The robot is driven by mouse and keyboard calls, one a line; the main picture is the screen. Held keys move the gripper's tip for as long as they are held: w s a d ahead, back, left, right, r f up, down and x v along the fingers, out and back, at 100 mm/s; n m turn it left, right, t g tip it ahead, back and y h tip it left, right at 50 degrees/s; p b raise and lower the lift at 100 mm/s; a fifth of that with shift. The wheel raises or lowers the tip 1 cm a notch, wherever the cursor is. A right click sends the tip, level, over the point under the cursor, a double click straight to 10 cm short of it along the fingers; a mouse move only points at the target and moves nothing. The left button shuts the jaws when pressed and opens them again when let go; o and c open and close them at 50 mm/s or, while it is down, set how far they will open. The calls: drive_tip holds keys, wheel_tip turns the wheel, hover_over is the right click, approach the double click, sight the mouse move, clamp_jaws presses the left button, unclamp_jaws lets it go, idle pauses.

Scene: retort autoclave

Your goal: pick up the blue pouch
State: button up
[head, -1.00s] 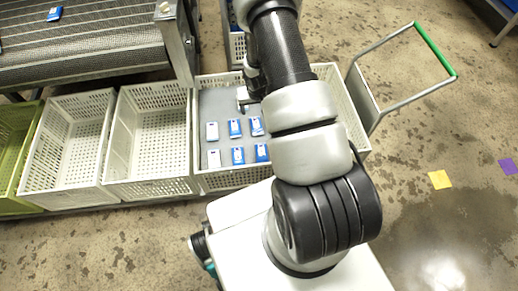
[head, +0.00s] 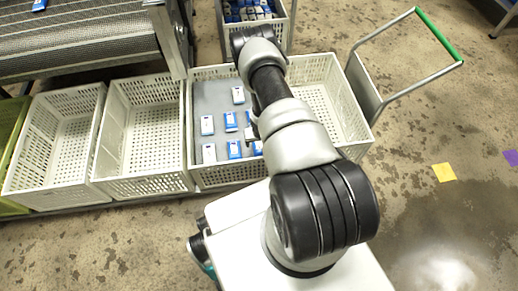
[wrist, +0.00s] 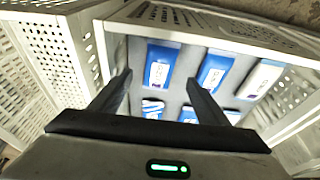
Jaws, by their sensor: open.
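Several blue-and-white pouches lie in rows on a grey sheet (head: 211,95) in a white crate. In the head view, one blue pouch (head: 231,121) is in the middle row, another blue pouch (head: 234,149) is in the front row, and others show mostly white. My arm hides part of the right column. In the wrist view, my gripper (wrist: 157,78) is open and empty above the pouches. A blue pouch (wrist: 162,66) shows between its fingers; another blue pouch (wrist: 215,71) shows just right of the right finger. The frames do not show which one is meant.
Two empty white crates (head: 146,185) and a green crate (head: 12,150) stand to the left. A crate of pouches (head: 286,35) is at the back. A conveyor (head: 80,42) is at back left, and a green-handled trolley (head: 438,36) at right.

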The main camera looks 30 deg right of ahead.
sight(259, 145)
drive_tip(key=shift+b+x, duration=1.25)
drive_tip(key=shift+x, duration=1.9)
drive_tip(key=shift+w+d, duration=0.1)
drive_tip(key=shift+r, duration=0.1)
drive_tip(key=c, duration=1.2)
